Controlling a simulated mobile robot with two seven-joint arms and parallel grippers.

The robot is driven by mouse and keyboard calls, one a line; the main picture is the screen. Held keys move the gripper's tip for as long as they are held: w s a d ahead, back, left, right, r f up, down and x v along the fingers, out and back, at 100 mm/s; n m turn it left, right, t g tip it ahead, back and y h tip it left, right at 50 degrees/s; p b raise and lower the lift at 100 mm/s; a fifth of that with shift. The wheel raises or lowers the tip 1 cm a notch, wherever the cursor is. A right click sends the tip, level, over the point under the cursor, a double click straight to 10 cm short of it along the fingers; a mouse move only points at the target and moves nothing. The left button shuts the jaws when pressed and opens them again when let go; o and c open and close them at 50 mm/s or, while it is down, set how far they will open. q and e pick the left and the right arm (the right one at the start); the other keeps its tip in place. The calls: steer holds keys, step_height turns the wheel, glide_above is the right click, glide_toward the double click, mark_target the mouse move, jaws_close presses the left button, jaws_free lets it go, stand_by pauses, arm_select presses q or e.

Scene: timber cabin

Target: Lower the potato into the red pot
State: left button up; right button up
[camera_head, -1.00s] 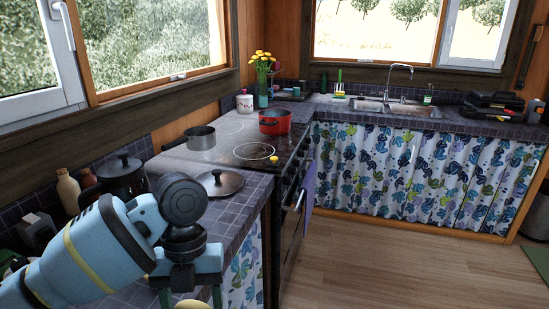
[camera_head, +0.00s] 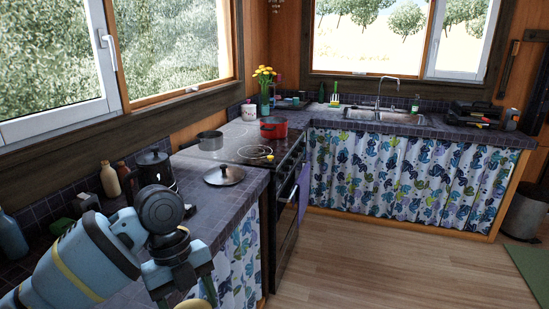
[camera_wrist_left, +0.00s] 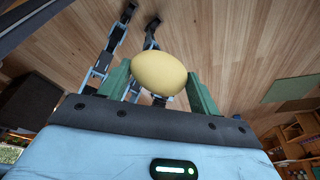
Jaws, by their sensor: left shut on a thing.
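The red pot (camera_head: 273,127) stands on the stove's dark cooktop, at the back near the flowers. It looks open on top; its inside is too small to make out. My left gripper (camera_wrist_left: 160,82) is shut on the pale yellow potato (camera_wrist_left: 160,72), with a green finger on each side. In the head view only the potato's top (camera_head: 193,304) shows at the bottom edge, below my left wrist. The potato is well apart from the pot, on the near side of it. My right gripper is not in view.
A grey pot (camera_head: 210,142) stands on the cooktop left of the red one. The wooden floor (camera_head: 370,260) right of the stove is clear.

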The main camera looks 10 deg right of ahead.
arm_select(q)
steer(key=s+a+f+n+t, duration=0.2)
steer(key=s+a+f+n, duration=0.2)
steer(key=n, duration=0.6)
steer(key=s+a+f+n+t+y, duration=0.1)
steer(key=s+a+f+n, duration=0.3)
steer(key=f+n, duration=0.4)
steer(key=s+a+f+n+t, duration=0.3)
steer(key=a+f+n, duration=0.2)
steer(key=n, duration=0.7)
steer(key=shift+s+a+f+y+p, duration=0.3)
steer(key=shift+s+a+f, duration=0.1)
steer(key=shift+a, duration=0.45)
steer(key=shift+w+d, duration=0.1)
